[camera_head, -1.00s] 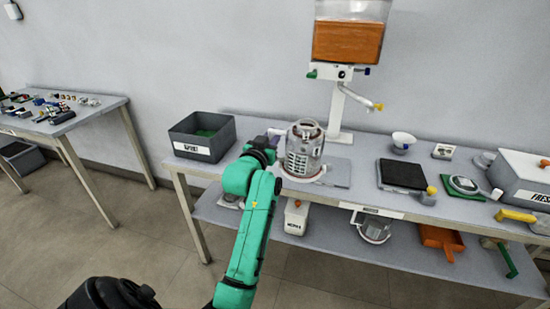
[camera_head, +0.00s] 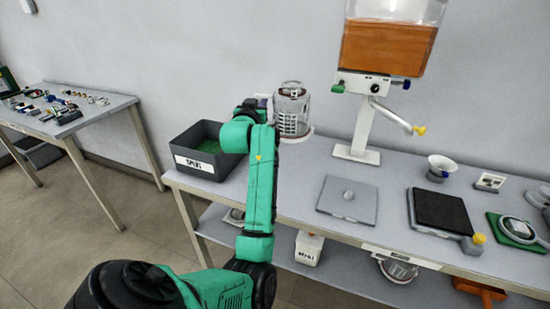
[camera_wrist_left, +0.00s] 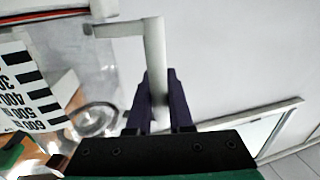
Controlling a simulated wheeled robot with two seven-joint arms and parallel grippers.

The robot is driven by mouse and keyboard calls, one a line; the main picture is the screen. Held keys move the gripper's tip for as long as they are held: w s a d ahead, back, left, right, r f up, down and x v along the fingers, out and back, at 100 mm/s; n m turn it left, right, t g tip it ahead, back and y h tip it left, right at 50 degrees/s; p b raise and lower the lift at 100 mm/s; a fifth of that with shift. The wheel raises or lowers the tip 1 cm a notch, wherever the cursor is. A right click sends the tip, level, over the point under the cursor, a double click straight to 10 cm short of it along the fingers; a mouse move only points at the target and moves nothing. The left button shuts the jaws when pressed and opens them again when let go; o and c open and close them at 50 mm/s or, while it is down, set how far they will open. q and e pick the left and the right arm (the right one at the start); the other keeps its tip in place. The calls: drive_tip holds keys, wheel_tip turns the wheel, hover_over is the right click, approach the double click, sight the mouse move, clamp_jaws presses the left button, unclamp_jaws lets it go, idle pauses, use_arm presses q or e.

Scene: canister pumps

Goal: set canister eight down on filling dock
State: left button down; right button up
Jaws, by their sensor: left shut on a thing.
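A clear canister (camera_head: 292,112) with a dark-and-white scale is at the back of the bench, right of the grey bin. Its number cannot be read. My left gripper (camera_head: 263,101) is at its left side, partly hidden by my green arm. In the left wrist view the dark fingers (camera_wrist_left: 158,108) are shut on the canister's pale handle (camera_wrist_left: 155,50), with the clear body (camera_wrist_left: 75,55) to the left. I cannot tell whether the canister's base touches the bench. A flat grey plate (camera_head: 335,208) with a small round piece, perhaps the filling dock, lies nearer the front and is empty. My right gripper is out of view.
A dispenser with orange contents (camera_head: 385,50) stands at the back, its spout (camera_head: 395,119) pointing right. The grey bin (camera_head: 205,148) is left of the canister. A black-topped plate (camera_head: 441,209) is at the right. Bench (camera_head: 310,170) is bare between canister and grey plate.

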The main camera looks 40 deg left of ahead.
use_arm(q)
wheel_tip(320, 180, down, 16)
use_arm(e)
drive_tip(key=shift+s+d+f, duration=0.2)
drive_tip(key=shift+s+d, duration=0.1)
use_arm(q)
drive_tip(key=shift+f, duration=0.1)
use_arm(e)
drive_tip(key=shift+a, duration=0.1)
use_arm(q)
drive_tip(key=c, duration=0.8)
unclamp_jaws()
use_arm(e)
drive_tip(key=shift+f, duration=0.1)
